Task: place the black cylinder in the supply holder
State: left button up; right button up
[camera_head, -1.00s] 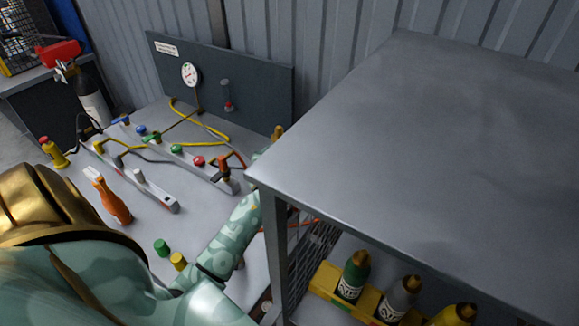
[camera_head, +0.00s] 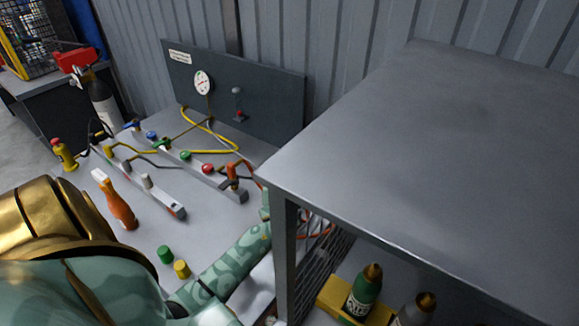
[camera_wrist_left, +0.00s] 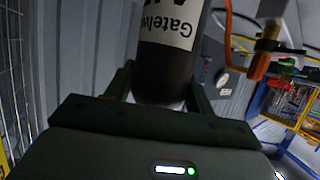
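The black cylinder (camera_wrist_left: 165,70), with a white printed label, is between the two fingers of my left gripper (camera_wrist_left: 161,88) in the left wrist view. The fingers sit against its sides, and its upper part is cut off by the frame. In the head view my left arm reaches toward the grey shelf's near corner, and its gripper is hidden there. Another black bottle with a white label (camera_head: 104,106) stands at the back left of the bench. I cannot tell which thing is the supply holder. My right gripper is not in view.
A grey raised shelf (camera_head: 430,140) fills the right side. Below it, a yellow rack (camera_head: 340,298) holds bottles. The bench carries two fitting rails (camera_head: 222,184), yellow hoses, an orange bottle (camera_head: 118,205), and green (camera_head: 165,254) and yellow (camera_head: 182,269) caps. A gauge panel (camera_head: 235,95) stands behind.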

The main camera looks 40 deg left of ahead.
pick_arm(q)
jog(key=o, duration=0.4)
jog(key=shift+c, duration=0.2)
jog(key=p+v, duration=0.1)
jog(key=v, duration=0.6)
jog(key=shift+s+r, duration=0.2)
jog(key=shift+r, duration=0.1)
jog(key=shift+d, duration=0.15)
